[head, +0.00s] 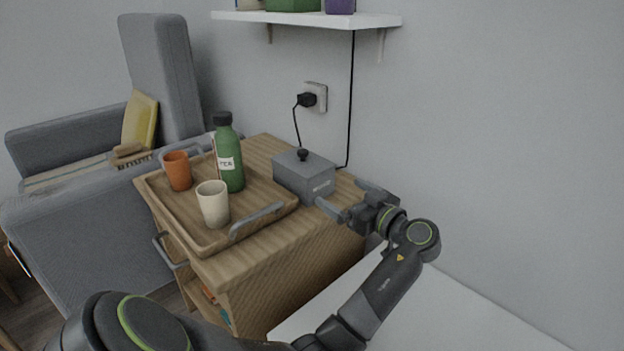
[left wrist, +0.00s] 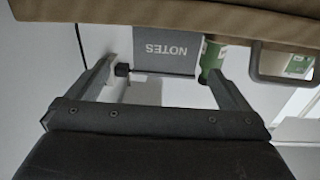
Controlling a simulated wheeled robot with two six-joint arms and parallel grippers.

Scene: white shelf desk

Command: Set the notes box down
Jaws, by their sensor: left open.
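The notes box (head: 303,177) is a grey box with a black knob on its lid. It sits upright on the wooden cabinet top (head: 262,150), at the wall side beside the tray. In the left wrist view the notes box (left wrist: 166,46) appears upside down with its NOTES label facing me. My left gripper (head: 342,194) is open at the box's right end. In the left wrist view the left gripper (left wrist: 161,67) has a finger on either side of the box, with gaps visible. My right gripper is not in view.
A wooden tray (head: 165,211) holds a green bottle (head: 229,158), an orange cup (head: 178,171) and a cream cup (head: 212,204) left of the box. A black cord (head: 350,105) runs down the wall behind. A wall shelf (head: 330,20) hangs above. A white surface (head: 450,305) lies at front right.

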